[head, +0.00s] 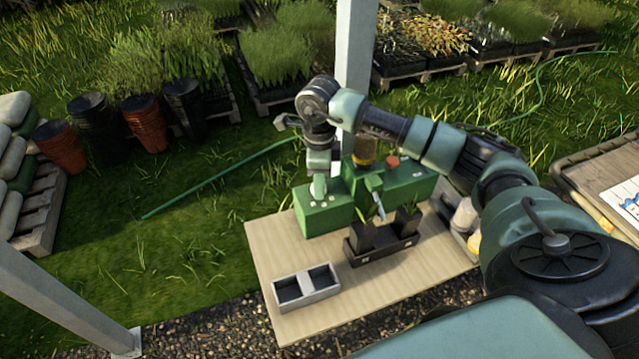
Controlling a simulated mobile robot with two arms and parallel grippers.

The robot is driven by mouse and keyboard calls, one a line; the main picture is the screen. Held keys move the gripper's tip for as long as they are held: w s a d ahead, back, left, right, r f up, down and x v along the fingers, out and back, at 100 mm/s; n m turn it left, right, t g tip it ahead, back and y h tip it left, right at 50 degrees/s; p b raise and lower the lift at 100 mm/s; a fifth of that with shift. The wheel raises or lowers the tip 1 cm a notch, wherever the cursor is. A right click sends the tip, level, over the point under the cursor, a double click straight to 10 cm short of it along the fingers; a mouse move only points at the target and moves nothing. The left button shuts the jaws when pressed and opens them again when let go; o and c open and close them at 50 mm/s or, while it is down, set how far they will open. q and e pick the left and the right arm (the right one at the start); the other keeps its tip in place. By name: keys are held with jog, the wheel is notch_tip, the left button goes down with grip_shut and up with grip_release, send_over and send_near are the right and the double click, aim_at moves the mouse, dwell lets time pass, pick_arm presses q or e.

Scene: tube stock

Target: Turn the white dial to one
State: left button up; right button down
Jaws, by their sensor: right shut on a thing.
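A green box-shaped machine (322,219) stands on a light wooden table. My right gripper (319,186) reaches down from above onto the left part of its top face. It is shut on the white dial there, and the fingers hide most or all of the dial. Small pale marks show on the green top around the fingertips. I cannot read any number or tell where the dial points. My left gripper is not in view.
On the table (380,310) stand a grey two-cell tray (306,285) and a black holder (378,252) with potted seedlings. An orange-red knob (392,162) sits on the machine's right part. A white post (354,65) rises behind the machine. The table's front is partly clear.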

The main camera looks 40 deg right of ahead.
jog(key=m+b, duration=0.1)
jog(key=m, duration=0.2)
jog(key=shift+r+m+b, duration=0.1)
jog(key=shift+m+b, duration=0.45)
jog(key=shift+m, duration=1.25)
jog(key=c, duration=1)
grip_release()
jog(key=shift+o, duration=0.2)
notch_tip(320, 180, up, 8)
jog(key=shift+f+b, duration=0.1)
jog(key=shift+b, duration=0.8)
